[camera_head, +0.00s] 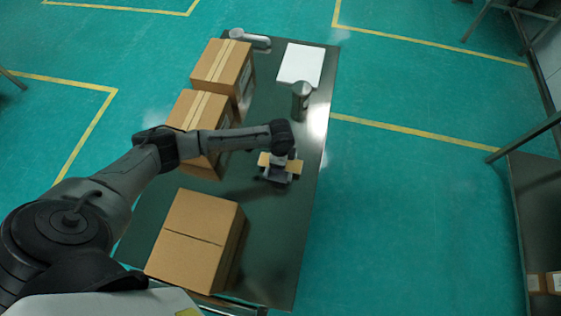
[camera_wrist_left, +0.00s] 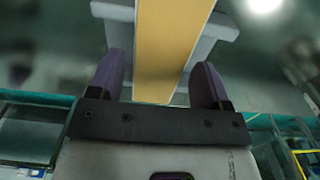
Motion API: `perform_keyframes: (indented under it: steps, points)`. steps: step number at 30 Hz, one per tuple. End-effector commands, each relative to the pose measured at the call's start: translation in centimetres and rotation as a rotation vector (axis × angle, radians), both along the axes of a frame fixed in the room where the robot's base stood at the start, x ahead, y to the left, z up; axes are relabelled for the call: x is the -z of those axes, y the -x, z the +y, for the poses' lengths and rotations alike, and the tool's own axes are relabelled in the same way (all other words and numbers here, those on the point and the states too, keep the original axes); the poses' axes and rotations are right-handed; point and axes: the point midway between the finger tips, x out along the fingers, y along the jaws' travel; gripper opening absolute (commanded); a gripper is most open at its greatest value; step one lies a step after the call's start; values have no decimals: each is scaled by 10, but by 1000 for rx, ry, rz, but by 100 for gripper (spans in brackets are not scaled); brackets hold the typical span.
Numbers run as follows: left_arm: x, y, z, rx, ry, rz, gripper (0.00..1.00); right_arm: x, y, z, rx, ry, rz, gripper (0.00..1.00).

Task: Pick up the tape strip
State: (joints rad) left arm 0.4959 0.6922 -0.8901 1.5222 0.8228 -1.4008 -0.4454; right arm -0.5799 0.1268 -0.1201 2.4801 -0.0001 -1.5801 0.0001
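The tan tape strip (camera_head: 265,158) lies across a small grey holder near the right edge of the dark table, partly hidden by my left wrist. In the left wrist view the strip (camera_wrist_left: 167,40) runs up the middle on the pale grey holder (camera_wrist_left: 217,35). My left gripper (camera_head: 280,172) is over the strip and holder, pointing down. Its dark fingers (camera_wrist_left: 160,85) stand apart, one on each side of the strip, with no clear grip on it. Whether a finger touches the strip or holder cannot be told. My right gripper is not in view.
Cardboard boxes (camera_head: 197,232) (camera_head: 223,64) stand along the table's left side, one under my left arm (camera_head: 200,163). A metal cylinder (camera_head: 300,100), a white sheet (camera_head: 301,64) and a lying grey object (camera_head: 250,38) are at the far end. Open green floor lies right.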

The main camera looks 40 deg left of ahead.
Motion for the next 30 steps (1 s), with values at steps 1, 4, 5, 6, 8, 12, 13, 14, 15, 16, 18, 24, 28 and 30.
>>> perform_keyframes:
  steps: [1,4,5,6,8,12,13,14,15,16,18,24,28,30]
  points:
    - [0,0,0,0,0,0,67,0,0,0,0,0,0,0]
    - [0,0,0,0,0,0,57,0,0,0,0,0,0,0]
    - [0,0,0,0,0,0,54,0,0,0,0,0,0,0]
    - [0,0,0,0,0,0,50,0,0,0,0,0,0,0]
    - [0,0,0,0,0,0,45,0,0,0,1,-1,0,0]
    - [0,0,0,0,0,0,31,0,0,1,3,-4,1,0]
    - [0,0,0,0,0,0,30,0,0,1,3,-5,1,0]
    - [0,0,0,0,0,0,30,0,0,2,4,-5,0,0]
    - [0,0,0,0,0,0,30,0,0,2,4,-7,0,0]
    - [0,0,0,0,0,0,30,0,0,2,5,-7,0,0]
    - [0,0,0,0,0,0,30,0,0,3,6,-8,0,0]
    - [-8,-1,0,0,0,-1,30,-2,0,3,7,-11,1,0]
    - [-23,-1,0,-1,2,-2,30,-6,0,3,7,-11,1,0]
    - [-36,-1,0,0,1,-3,30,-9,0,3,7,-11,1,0]
